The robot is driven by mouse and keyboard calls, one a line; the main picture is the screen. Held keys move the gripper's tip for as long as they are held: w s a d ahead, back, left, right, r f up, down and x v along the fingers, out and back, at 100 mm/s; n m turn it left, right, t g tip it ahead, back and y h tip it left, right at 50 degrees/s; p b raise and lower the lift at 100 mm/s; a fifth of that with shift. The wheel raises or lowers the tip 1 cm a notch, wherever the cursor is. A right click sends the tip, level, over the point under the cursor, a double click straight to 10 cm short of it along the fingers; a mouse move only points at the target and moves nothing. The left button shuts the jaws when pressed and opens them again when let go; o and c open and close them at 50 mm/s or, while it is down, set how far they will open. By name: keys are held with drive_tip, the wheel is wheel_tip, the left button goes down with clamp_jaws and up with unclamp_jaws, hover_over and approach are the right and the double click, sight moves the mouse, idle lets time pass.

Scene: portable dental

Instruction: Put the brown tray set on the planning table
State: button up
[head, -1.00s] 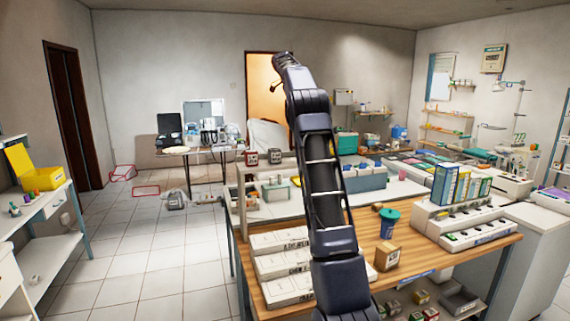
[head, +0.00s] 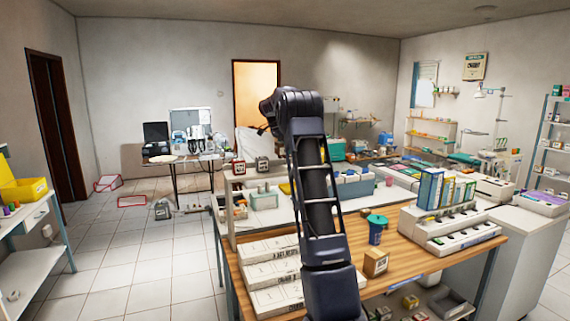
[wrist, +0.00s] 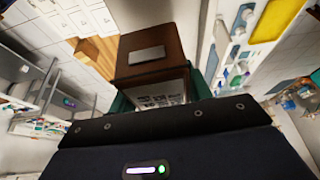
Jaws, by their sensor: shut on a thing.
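In the wrist view, the brown tray set (wrist: 150,42) sits just beyond my gripper (wrist: 158,88). It has a brown body with a small grey plate on it and a pale printed face towards the camera. Dark green parts flank it on both sides, and my gripper is shut on it. In the head view my arm rises through the middle, and the gripper and its load are hidden behind it. A wood-topped table (head: 405,262) stands close in front; I cannot tell whether this is the planning table.
The wooden top holds white boxes (head: 272,272), a teal-lidded cup (head: 376,230), a small brown box (head: 375,263) and upright books (head: 430,188). A smaller table (head: 183,160) with equipment stands at the back left. Tiled floor (head: 125,255) is open on the left.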

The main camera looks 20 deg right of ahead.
sight(285, 169)
drive_tip(key=shift+f, duration=3.6)
drive_tip(key=shift+f, duration=0.1)
drive_tip(key=o, duration=1.1)
